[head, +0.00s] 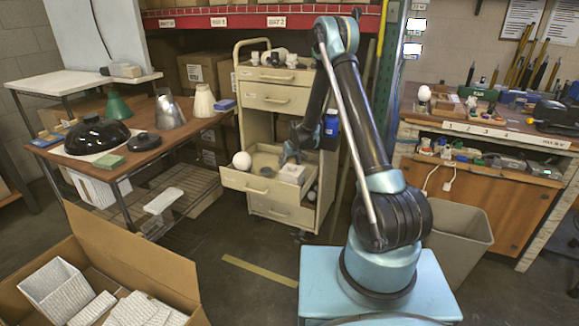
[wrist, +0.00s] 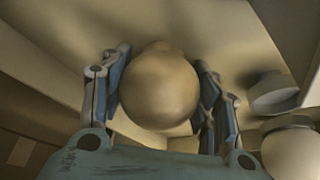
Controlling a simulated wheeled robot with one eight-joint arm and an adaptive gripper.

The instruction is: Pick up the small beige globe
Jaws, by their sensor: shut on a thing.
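The small beige globe (wrist: 158,92) sits between the two fingers of my gripper (wrist: 161,82) in the wrist view. The fingers touch it on its left and right sides. In the head view my gripper (head: 290,154) is down inside the pulled-out drawer (head: 247,182) of the beige cabinet. The held globe cannot be made out there. From these views I cannot tell whether it still rests on the drawer floor.
In the wrist view a pale cylinder (wrist: 273,93) and another round globe (wrist: 291,152) are close to the right finger. Drawer walls surround my gripper.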

